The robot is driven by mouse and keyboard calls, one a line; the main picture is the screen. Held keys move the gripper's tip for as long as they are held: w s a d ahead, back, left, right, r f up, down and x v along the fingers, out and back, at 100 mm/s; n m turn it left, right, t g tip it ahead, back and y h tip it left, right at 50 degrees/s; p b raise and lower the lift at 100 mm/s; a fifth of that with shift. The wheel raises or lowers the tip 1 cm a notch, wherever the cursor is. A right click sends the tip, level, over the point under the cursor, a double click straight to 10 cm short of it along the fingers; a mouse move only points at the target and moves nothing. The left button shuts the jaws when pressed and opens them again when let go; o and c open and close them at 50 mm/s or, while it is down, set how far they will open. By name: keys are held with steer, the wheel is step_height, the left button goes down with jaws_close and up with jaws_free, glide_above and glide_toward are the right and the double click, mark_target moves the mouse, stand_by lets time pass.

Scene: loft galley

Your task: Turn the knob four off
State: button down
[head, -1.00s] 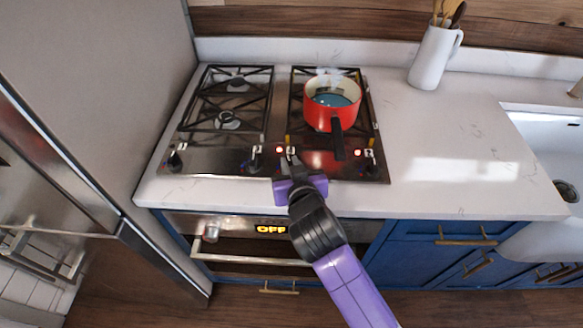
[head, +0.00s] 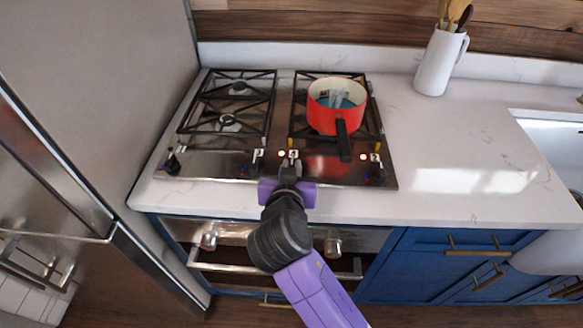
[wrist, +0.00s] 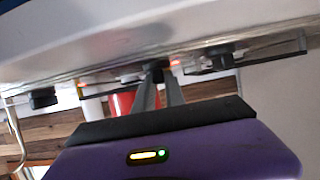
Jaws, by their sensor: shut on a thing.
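The cooktop (head: 215,165) has a row of dark knobs along its front edge, with small number tags too blurred to read surely. My gripper (head: 289,172) is at the third knob from the left, and hides most of it in the head view. In the wrist view my gripper (wrist: 158,88) has its two fingers closed on a dark knob (wrist: 154,67). A red light (head: 281,154) glows beside that tag, and another red light (head: 363,157) glows by the rightmost knob (head: 375,173). I cannot tell which knob is four or the held knob's angle.
A red pot (head: 333,117) stands on the right burners, its black handle (head: 344,142) pointing toward the front knobs. A white utensil jug (head: 438,62) stands at the back right. The counter (head: 455,150) right of the cooktop is clear. A fridge (head: 110,100) closes off the left.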

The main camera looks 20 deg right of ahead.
steer(key=c, duration=1.4)
jaws_free()
steer(key=shift+b+v, duration=0.45)
steer(key=shift+v, duration=3.45)
